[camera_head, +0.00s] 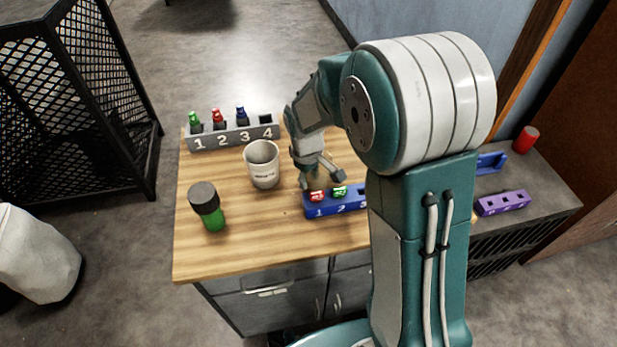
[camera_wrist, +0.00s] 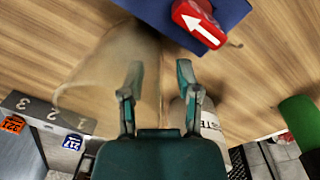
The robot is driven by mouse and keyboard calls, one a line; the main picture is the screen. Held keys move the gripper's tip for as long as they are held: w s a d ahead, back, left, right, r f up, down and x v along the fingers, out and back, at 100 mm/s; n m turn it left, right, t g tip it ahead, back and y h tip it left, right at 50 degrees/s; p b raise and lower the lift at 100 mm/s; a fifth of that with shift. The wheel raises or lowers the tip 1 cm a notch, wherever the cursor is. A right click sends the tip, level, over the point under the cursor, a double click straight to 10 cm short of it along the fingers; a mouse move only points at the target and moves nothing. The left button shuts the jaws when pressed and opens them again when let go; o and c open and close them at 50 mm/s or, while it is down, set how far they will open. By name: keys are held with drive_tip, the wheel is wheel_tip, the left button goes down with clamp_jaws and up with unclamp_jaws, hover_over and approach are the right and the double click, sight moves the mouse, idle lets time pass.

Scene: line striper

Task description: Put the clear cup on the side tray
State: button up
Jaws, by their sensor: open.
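The clear cup (camera_wrist: 95,75) shows in the wrist view as a large see-through shape on the left, between the blue rack and the grey rack. My gripper (camera_wrist: 158,76) is open; its left finger overlaps the cup in the picture and the cup's right edge lies between the fingers. Whether they touch, I cannot tell. In the head view my gripper (camera_head: 320,180) is low over the wooden table, just behind the blue rack, and I cannot make out the clear cup there. No side tray can be clearly made out; my arm hides part of the right side.
A white cup (camera_head: 262,167) stands left of my gripper. The blue rack (camera_head: 335,204) holds red and green vials. A grey numbered rack (camera_head: 232,136) stands at the back, a black-capped green bottle (camera_head: 207,208) at front left. A side surface at right bears a purple rack (camera_head: 503,202).

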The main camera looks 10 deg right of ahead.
wheel_tip(320, 180, up, 11)
drive_tip(key=s+d+r+m+t, duration=0.2)
drive_tip(key=s+r+m, duration=0.1)
drive_tip(key=s, duration=0.7)
drive_tip(key=s+d+r+m+t, duration=0.2)
drive_tip(key=s+r, duration=0.4)
drive_tip(key=s, duration=0.4)
drive_tip(key=shift+s+m+t+y, duration=0.3)
drive_tip(key=shift+s+m+t, duration=0.15)
drive_tip(key=shift+m, duration=0.55)
drive_tip(key=shift+s+f, duration=0.1)
drive_tip(key=shift+s, duration=0.15)
drive_tip(key=n+g, duration=0.5)
drive_tip(key=n, duration=0.2)
hover_over(310, 177)
wheel_tip(310, 177, down, 9)
drive_tip(key=shift+s+r, duration=0.15)
drive_tip(key=shift+w+a+f, duration=0.1)
drive_tip(key=shift+w+f, duration=0.25)
drive_tip(key=shift+f, duration=0.05)
wheel_tip(310, 177, down, 5)
drive_tip(key=shift+f, duration=0.2)
drive_tip(key=shift+w+a+f, duration=0.1)
drive_tip(key=shift+f, duration=1.25)
drive_tip(key=shift+w+f, duration=0.1)
drive_tip(key=shift+f, duration=1.2)
clamp_jaws()
